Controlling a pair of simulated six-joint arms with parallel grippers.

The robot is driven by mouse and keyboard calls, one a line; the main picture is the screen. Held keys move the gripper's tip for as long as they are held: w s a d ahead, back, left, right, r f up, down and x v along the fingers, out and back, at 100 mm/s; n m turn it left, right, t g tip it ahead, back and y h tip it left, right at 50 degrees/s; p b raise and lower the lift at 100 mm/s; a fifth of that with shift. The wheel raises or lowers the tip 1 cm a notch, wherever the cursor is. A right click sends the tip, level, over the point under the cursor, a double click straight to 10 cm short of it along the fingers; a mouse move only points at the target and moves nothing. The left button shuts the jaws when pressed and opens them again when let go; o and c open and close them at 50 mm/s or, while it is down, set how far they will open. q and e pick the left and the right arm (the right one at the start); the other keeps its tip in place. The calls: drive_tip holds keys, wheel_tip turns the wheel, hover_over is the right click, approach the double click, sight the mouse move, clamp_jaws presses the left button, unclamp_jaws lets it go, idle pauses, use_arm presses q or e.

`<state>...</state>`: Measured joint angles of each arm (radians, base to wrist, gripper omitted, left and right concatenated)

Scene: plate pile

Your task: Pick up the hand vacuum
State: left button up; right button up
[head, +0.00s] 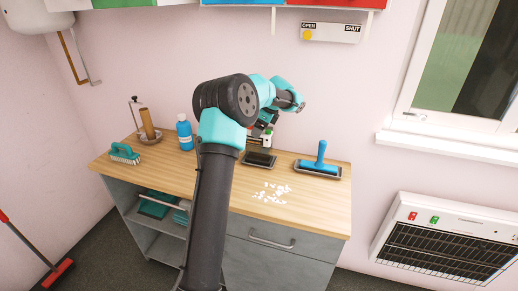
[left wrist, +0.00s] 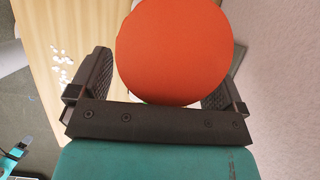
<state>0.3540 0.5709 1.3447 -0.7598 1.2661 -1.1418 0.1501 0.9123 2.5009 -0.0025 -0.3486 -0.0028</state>
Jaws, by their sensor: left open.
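An orange-red round-ended thing (left wrist: 175,50), which I take to be the hand vacuum, fills the middle of the left wrist view. My left gripper (left wrist: 158,72) is open, with one dark finger on each side of the round end. I cannot tell whether either finger touches it. In the head view my left gripper (head: 262,145) is low over the back of the wooden worktop, and my arm hides most of what is there. A dark flat piece (head: 260,160) shows under it; I cannot tell whether it belongs to the vacuum. My right gripper is not in view.
White scraps (head: 272,192) lie on the worktop (head: 315,205) in front. A blue-handled tool (head: 319,160) stands at right. A blue bottle (head: 185,132), a teal brush (head: 125,154) and a brown roll (head: 148,125) on a stand are at left. The wall is close behind.

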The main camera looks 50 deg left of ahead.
use_arm(q)
drive_tip(key=shift+c, duration=0.3)
drive_tip(key=shift+r, duration=0.1)
clamp_jaws()
idle(0.7)
